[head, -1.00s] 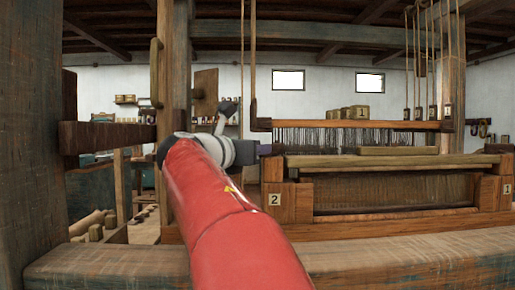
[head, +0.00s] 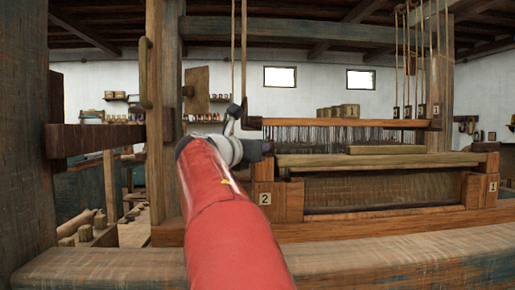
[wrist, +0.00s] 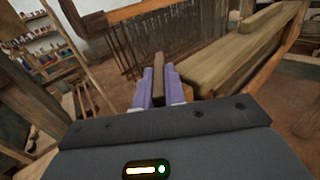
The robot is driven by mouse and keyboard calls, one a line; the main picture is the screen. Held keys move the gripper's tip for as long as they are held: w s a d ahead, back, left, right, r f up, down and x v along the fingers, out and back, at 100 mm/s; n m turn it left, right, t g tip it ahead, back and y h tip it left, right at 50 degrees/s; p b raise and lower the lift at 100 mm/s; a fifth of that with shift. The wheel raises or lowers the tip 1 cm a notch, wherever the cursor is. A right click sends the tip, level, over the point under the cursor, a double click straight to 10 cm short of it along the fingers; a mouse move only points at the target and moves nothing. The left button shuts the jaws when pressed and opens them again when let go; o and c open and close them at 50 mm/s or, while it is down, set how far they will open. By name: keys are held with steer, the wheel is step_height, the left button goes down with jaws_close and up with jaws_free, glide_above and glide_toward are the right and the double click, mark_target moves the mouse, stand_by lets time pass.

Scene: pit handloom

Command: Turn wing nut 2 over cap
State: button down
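My gripper (head: 264,149) is at the left end of the loom's beater, above the wooden block marked 2 (head: 264,198). In the wrist view its two purple fingers (wrist: 158,85) stand a little apart, with a narrow brown piece (wrist: 158,66) in line with the gap. I cannot tell whether they touch it or whether it is wing nut 2. The long wooden cap (head: 385,160) runs right from the gripper; it also shows in the wrist view (wrist: 235,52). No wing nut is clearly seen; my gripper may hide it.
A thick wooden beam (head: 390,252) crosses the front. A post (head: 160,110) and a side bar (head: 100,139) stand left of my arm. The block marked 1 (head: 491,187) is at the right end.

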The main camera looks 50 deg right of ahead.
steer(key=shift+w+r+m+g+p, duration=0.15)
steer(key=shift+m+g+p, duration=0.25)
steer(key=shift+g+p, duration=0.2)
steer(key=shift+m+g, duration=0.4)
steer(key=shift+g, duration=0.3)
steer(key=c, duration=1.5)
jaws_free()
steer(key=shift+o, duration=0.2)
steer(key=a, duration=0.8)
steer(key=shift+s+b, duration=0.3)
steer(key=shift+b, duration=0.1)
